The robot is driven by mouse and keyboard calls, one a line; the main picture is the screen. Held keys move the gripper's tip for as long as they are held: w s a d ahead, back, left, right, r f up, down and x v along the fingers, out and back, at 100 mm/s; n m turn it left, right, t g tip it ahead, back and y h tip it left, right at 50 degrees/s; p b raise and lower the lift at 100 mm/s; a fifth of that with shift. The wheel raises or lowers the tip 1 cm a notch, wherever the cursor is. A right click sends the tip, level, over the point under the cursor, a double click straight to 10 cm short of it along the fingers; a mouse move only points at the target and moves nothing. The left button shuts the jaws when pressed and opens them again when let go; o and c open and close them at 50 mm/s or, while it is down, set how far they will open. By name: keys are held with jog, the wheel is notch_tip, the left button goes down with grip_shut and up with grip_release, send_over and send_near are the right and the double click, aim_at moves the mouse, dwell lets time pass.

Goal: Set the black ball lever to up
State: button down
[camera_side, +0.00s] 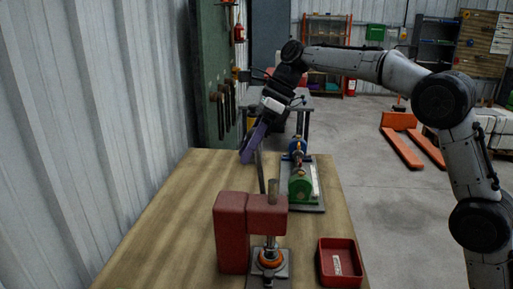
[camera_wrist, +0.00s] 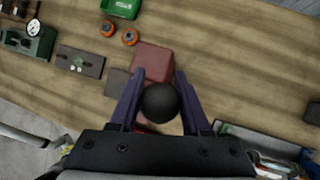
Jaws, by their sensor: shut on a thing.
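The black ball (camera_wrist: 160,102) of the lever sits between the two purple fingers of my gripper (camera_wrist: 158,88), which is shut on it. In the side view my gripper (camera_side: 248,156) points down at the top of the lever rod (camera_side: 261,178), and its fingers hide the ball there. The rod stands close to upright, its top leaning slightly left, behind the red press (camera_side: 233,232). In the wrist view the red press (camera_wrist: 152,62) lies just beyond the ball. The joint at the rod's foot is hidden.
The press stands on the wooden table (camera_side: 160,215). A red tray (camera_side: 338,258) is at the front right. A green and blue machine (camera_side: 303,187) stands right of the lever.

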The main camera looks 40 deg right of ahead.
jog(key=shift+w+a+f, duration=0.2)
jog(key=shift+a+f, duration=0.05)
jog(key=shift+f, duration=0.15)
jog(key=shift+c, duration=2)
grip_release()
jog(key=shift+r, duration=0.15)
jog(key=shift+r, duration=0.1)
jog(key=v, duration=1.3)
jog(key=shift+d+r, duration=0.2)
jog(key=shift+r, duration=0.05)
